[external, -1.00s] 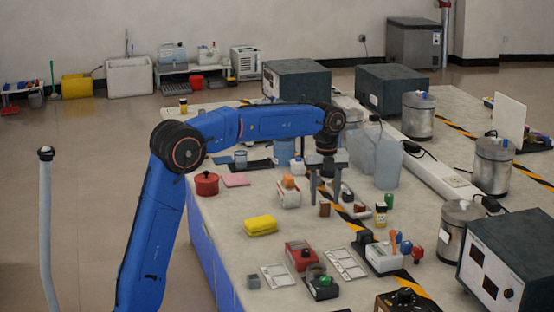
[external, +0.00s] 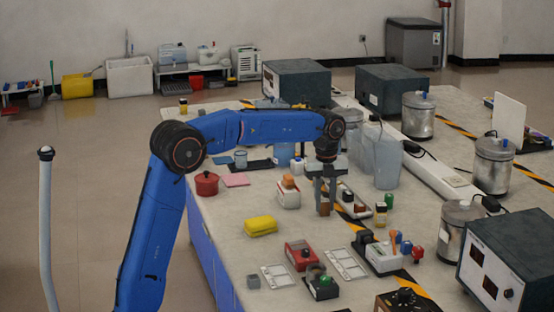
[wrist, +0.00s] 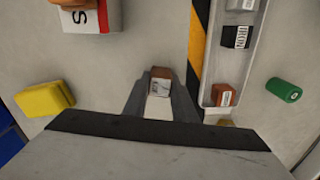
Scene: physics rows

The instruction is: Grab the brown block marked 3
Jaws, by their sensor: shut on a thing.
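A small brown block (external: 325,209) with a pale face is on the table between the fingers of my gripper (external: 325,200). In the wrist view the block (wrist: 160,74) sits between the tips of my gripper (wrist: 160,88), which is shut on it. Its marking is too small to read. Another brown block (wrist: 224,95) with a label lies in a white tray (wrist: 257,52) to the right, apart from my gripper. I cannot read a number on it either.
The tray also holds a black labelled item (wrist: 235,37). A green cylinder (wrist: 284,90) lies right of it. A yellow sponge (external: 260,225) and a red pot (external: 206,184) are to the left. A white box with an orange top (external: 289,193) stands close to my gripper.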

